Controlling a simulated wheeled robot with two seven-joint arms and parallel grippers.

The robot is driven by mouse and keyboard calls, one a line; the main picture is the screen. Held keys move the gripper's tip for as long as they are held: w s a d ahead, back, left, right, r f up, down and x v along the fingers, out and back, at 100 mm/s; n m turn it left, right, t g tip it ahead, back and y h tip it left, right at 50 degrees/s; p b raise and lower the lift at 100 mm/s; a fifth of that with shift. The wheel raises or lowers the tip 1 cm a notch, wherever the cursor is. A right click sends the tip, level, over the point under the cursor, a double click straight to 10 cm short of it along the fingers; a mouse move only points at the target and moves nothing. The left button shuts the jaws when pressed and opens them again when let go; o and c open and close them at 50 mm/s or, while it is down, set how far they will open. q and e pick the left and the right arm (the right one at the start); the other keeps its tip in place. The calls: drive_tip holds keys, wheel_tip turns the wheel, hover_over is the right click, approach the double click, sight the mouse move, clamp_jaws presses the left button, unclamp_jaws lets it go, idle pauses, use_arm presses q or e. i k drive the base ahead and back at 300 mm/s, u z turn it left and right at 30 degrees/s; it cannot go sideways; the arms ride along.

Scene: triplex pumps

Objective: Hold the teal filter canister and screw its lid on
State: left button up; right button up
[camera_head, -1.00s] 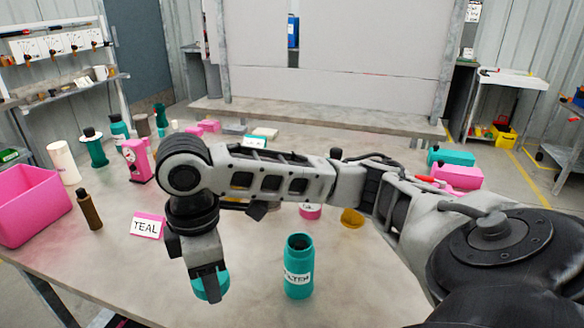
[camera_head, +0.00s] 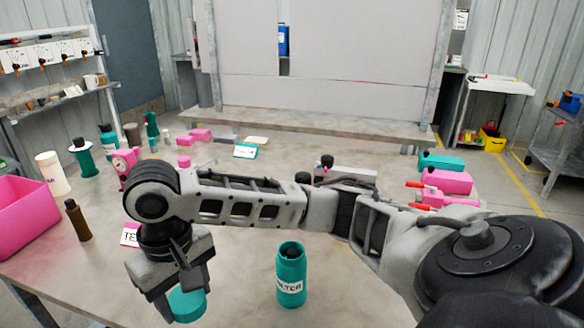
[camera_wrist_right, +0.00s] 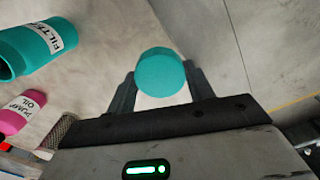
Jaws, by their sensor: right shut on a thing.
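The teal filter canister (camera_head: 290,277) stands upright and open-topped on the table, with a white FILTER label. It also shows at the left of the right wrist view (camera_wrist_right: 30,52), with its dark mouth visible. My right gripper (camera_head: 185,287) is shut on a round teal lid (camera_head: 187,305), which also shows between the two fingers in the wrist view (camera_wrist_right: 160,73). The lid is held to the left of the canister, apart from it. My left gripper is not in view, and nothing is seen holding the canister.
A pink PUMP OIL container (camera_wrist_right: 22,112) shows in the wrist view. Teal and pink blocks sit back right. The table around the canister looks clear.

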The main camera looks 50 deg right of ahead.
sight(291, 293)
drive_tip(key=k, duration=1.3)
drive_tip(key=z, duration=0.55)
drive_tip(key=i, duration=0.8)
drive_tip(key=z, duration=0.5)
